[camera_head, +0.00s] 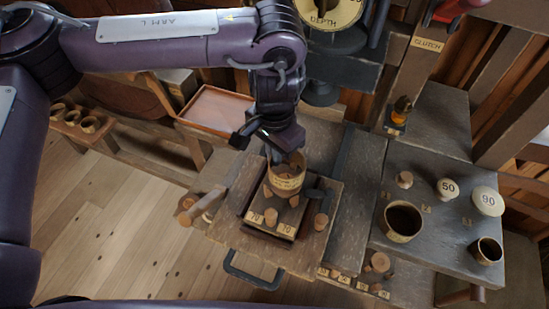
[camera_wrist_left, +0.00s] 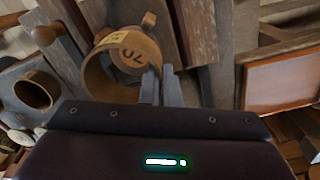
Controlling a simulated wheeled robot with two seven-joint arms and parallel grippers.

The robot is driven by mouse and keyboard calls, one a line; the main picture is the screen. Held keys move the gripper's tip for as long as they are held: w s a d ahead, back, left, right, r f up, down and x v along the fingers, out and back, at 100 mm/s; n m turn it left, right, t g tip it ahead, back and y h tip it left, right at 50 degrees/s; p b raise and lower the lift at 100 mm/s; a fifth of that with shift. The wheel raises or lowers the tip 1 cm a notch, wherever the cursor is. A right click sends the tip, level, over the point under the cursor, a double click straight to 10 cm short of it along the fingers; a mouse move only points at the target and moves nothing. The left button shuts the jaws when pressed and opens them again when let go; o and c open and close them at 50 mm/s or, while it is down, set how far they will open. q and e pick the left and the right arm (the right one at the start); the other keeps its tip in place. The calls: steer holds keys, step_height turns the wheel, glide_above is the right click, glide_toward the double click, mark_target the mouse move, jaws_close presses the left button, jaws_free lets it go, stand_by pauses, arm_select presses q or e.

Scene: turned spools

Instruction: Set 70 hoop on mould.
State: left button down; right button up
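The 70 hoop (camera_head: 287,184) is a pale wooden ring with a paper label, over the back part of the pegged mould board (camera_head: 262,235) in the head view. In the left wrist view the hoop (camera_wrist_left: 128,52) shows its 70 upside down. My left gripper (camera_head: 280,155) points down at the hoop's far side. In the wrist view its fingers (camera_wrist_left: 160,88) are close together with the hoop's wall between them. I cannot tell whether the hoop rests on the board. My right gripper is out of view.
On the grey bench at right are a dark-mouthed cup (camera_head: 402,221), a smaller cup (camera_head: 487,251), and round pieces marked 50 (camera_head: 447,188) and 90 (camera_head: 488,201). A shallow tray (camera_head: 216,110) lies behind left. The DEPTH dial machine (camera_head: 322,60) stands close behind my gripper.

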arm_select(q)
step_height(320, 180, down, 3)
steer(key=shift+r, duration=0.2)
steer(key=shift+w+f, duration=0.1)
steer(key=shift+f, duration=0.05)
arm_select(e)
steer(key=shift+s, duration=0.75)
arm_select(q)
steer(key=shift+f, duration=0.3)
steer(key=c, duration=1.7)
jaws_free()
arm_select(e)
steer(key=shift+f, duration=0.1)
arm_select(q)
steer(key=shift+r, duration=0.15)
